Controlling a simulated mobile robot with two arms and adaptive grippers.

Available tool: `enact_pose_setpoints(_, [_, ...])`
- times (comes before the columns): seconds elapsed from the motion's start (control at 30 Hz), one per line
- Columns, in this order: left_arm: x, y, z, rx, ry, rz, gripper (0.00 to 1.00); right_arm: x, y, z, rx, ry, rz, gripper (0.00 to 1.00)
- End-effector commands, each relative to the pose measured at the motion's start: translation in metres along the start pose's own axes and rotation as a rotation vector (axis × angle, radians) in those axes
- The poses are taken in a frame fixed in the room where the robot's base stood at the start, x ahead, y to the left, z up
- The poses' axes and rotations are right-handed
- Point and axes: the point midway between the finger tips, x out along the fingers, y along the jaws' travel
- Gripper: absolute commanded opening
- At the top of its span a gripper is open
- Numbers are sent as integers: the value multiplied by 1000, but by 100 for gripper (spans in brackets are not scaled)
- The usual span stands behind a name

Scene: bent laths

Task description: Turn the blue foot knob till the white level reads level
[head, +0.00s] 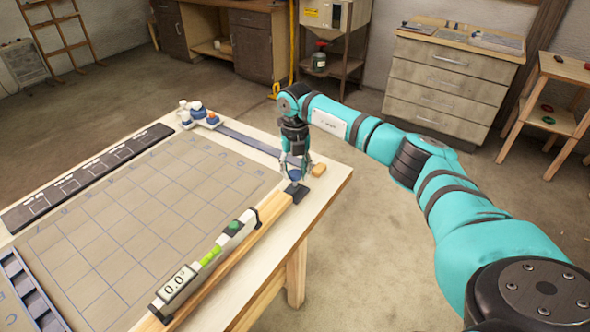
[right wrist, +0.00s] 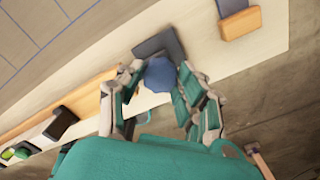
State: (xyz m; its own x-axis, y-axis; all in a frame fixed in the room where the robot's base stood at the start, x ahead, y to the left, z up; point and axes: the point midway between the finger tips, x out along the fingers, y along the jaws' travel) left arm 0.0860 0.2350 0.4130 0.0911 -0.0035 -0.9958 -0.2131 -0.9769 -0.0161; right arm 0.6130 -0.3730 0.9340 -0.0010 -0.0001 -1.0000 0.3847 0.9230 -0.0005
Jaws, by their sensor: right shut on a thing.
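The white level (head: 207,262) lies along a wooden lath (head: 272,208) at the table's front right edge. Its display (head: 176,284) reads 0.0, and it has a bright green vial window. The blue foot knob (head: 296,174) stands above a dark plate at the lath's far end; in the right wrist view the knob (right wrist: 160,76) shows as a faceted blue top. My right gripper (head: 293,165) points down over it, with its two fingers (right wrist: 160,70) on either side of the knob, shut on it. My left gripper is not in view.
The table bears a gridded mat (head: 130,215), a long dark strip (head: 85,178) and a blue-grey strip (head: 248,139). An orange-brown block (head: 319,170) lies just right of the knob.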

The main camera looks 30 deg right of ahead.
Motion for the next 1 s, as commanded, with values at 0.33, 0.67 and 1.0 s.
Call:
enact_pose_setpoints(0.33, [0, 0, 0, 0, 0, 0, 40, -2, 0, 1, 0, -5, 1, 55])
enact_pose_setpoints(0.67, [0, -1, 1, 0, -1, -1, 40, -3, 0, 1, -1, -2, 1, 59])
enact_pose_setpoints(1.0, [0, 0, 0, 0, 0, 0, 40, -60, 0, 2, 0, -7, 3, 59])
